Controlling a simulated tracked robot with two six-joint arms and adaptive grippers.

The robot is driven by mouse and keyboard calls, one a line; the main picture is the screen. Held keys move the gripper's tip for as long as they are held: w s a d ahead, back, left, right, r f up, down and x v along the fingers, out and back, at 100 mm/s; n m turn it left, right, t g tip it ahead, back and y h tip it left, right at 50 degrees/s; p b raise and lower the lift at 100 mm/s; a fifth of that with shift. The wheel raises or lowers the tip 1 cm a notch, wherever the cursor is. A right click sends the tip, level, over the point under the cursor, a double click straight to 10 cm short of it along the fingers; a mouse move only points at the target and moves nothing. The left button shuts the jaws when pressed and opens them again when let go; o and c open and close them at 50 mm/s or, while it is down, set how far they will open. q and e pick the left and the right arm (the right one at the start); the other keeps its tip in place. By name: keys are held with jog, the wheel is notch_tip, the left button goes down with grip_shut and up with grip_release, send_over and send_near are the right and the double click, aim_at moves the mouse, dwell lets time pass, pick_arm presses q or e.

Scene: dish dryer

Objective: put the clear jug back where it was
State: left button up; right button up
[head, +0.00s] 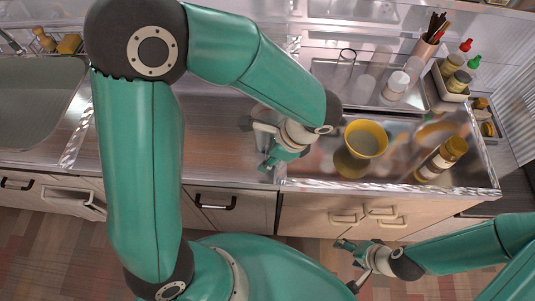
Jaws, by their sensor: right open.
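A tall clear vessel with a dark rim (345,68) stands upright at the back of the counter, on or beside a tray. It may be the clear jug, but I cannot tell for sure. My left gripper (259,144) is low over the steel counter, left of a yellow cup, and points left. A faint pale shape shows behind its upper finger; I cannot tell whether it holds something clear. My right gripper (351,264) is open and empty, in front of the cabinet, below counter level and apart from the vessel.
A sink (38,100) is far left. The counter between is clear.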

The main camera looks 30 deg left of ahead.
pick_arm(q)
jog(key=v, duration=1.2)
jog(key=shift+r, duration=0.1)
